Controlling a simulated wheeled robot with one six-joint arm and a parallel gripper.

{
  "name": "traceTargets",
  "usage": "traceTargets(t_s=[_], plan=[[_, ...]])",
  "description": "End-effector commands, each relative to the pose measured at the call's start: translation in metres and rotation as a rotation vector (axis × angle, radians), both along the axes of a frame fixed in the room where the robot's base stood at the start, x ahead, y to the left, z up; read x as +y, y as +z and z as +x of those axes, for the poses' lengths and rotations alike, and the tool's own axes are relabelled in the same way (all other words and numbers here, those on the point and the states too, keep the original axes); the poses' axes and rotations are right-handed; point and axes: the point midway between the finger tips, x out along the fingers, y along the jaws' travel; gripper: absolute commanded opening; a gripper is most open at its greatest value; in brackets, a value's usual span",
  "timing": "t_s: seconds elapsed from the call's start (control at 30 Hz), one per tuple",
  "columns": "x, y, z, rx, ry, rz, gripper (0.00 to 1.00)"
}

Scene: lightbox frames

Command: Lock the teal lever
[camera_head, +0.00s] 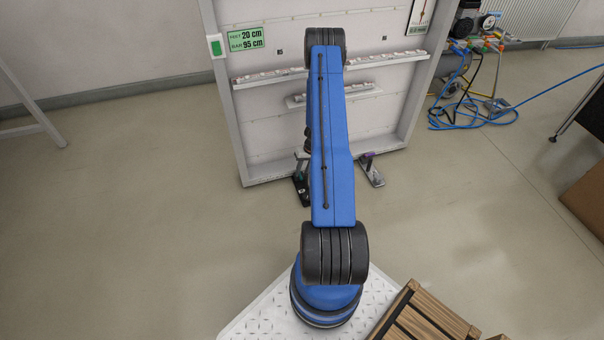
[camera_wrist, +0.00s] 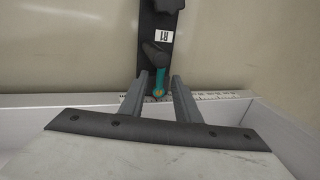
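The teal lever (camera_wrist: 159,80) shows in the wrist view on a black clamp plate (camera_wrist: 151,28) labelled R1. A dark rounded piece (camera_wrist: 155,55) is at its upper end. My gripper (camera_wrist: 158,75) is open. Its two grey fingers lie one to each side of the lever in the picture, with visible gaps; I cannot tell its depth relative to the lever. In the head view the teal lever (camera_head: 300,170) stands low at the frame's bottom edge, on the black plate (camera_head: 301,191), partly covered by my blue arm. My gripper is mostly hidden behind that arm.
A large white lightbox frame (camera_head: 231,130) stands ahead. A second clamp with a purple lever (camera_head: 367,158) is to the right at its foot. Hoses and a compressor (camera_head: 466,30) are at the back right. Wooden slats (camera_head: 420,325) are at the front right.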

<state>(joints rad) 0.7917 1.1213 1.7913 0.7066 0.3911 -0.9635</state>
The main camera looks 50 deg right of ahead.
Motion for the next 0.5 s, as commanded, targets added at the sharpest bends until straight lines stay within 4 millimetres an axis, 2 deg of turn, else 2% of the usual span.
traceTargets(t_s=[0.13, 0.43, 0.47, 0.5], plan=[[0.0025, -0.0090, 0.0007, 0.001, 0.001, 0.000, 0.30], [0.0027, -0.0106, 0.0012, 0.000, 0.001, 0.000, 0.30], [0.0027, -0.0106, 0.0012, 0.000, 0.001, 0.000, 0.27], [0.0028, -0.0106, 0.0011, 0.001, 0.001, 0.000, 0.18]])
